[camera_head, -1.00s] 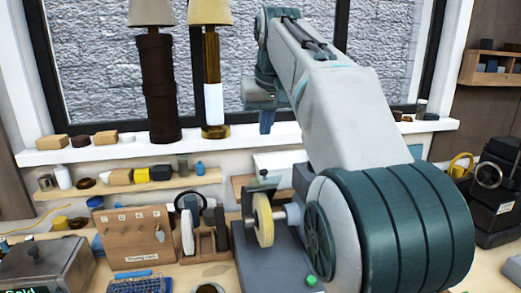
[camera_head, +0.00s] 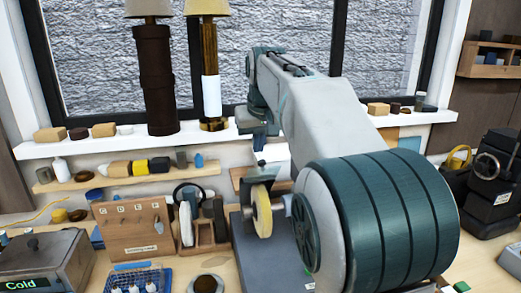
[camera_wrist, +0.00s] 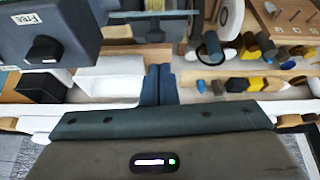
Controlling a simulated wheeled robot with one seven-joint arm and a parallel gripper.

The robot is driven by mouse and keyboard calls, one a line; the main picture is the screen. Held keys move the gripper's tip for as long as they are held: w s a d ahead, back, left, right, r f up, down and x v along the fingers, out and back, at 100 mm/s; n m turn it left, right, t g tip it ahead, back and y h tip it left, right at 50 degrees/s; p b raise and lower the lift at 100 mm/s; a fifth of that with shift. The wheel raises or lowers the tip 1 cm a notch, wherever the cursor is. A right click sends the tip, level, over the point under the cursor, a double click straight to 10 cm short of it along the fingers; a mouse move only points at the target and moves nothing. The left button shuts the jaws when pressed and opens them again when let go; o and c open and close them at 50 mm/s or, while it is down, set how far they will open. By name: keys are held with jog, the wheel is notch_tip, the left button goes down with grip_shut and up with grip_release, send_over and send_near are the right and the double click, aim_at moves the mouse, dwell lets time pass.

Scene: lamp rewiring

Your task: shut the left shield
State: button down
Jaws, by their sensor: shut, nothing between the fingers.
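The grinder's pale yellow wheel (camera_head: 262,212) stands on its dark grey base (camera_head: 262,262) in the head view. A small grey shield (camera_head: 263,174) sits over the wheel's top; its exact tilt is hard to tell. In the wrist view the wheel (camera_wrist: 156,8) is at the top edge, with a thin clear shield plate (camera_wrist: 125,15) across it. My gripper (camera_head: 260,160) hangs just above the shield in the head view; whether it touches cannot be told. In the wrist view my gripper (camera_wrist: 158,70) has its blue fingers together and empty, apart from the wheel in the picture.
A wooden rack (camera_head: 133,230) and a round-wheeled holder stand left of the grinder. The windowsill (camera_head: 75,147) carries two lamps (camera_head: 163,80) and small blocks. A shelf of small parts (camera_head: 125,178) runs below it. My arm covers the grinder's right side.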

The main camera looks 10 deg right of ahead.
jog(key=shift+s+f, duration=0.5)
jog(key=shift+s, duration=0.1)
jog(key=shift+f+b, duration=0.15)
jog(key=shift+b, duration=0.35)
jog(key=shift+s+b, duration=0.1)
jog(key=shift+b, duration=0.2)
jog(key=shift+s+t+b, duration=0.15)
jog(key=shift+t+b, duration=0.15)
jog(key=shift+b, duration=0.05)
